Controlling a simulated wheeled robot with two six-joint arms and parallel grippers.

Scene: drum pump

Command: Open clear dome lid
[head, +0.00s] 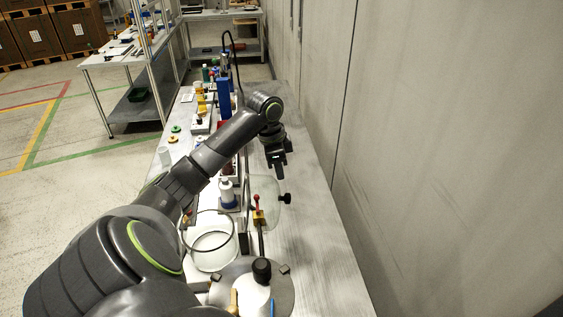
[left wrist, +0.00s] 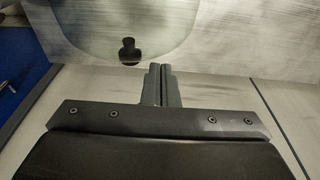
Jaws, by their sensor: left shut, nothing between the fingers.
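The clear dome lid (head: 267,212) is a see-through round shape with a black knob (head: 286,198). In the head view it stands tipped on its side to the right of a clear round vessel (head: 212,262), with the knob facing right, toward the wall. The vessel's ringed rim shows uncovered. In the left wrist view the lid (left wrist: 85,35) and its knob (left wrist: 128,50) are at the top. My left gripper (head: 280,172) is above the bench, a little beyond the knob, shut and empty. Its fingertips (left wrist: 160,70) appear apart from the knob. My right gripper is not in view.
A red-topped valve handle (head: 257,203) stands close to the lid. A round metal cover with a black knob (head: 262,270) is at the near end. Blue and white parts line the bench's left side. The bench strip along the right wall (head: 320,215) is clear.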

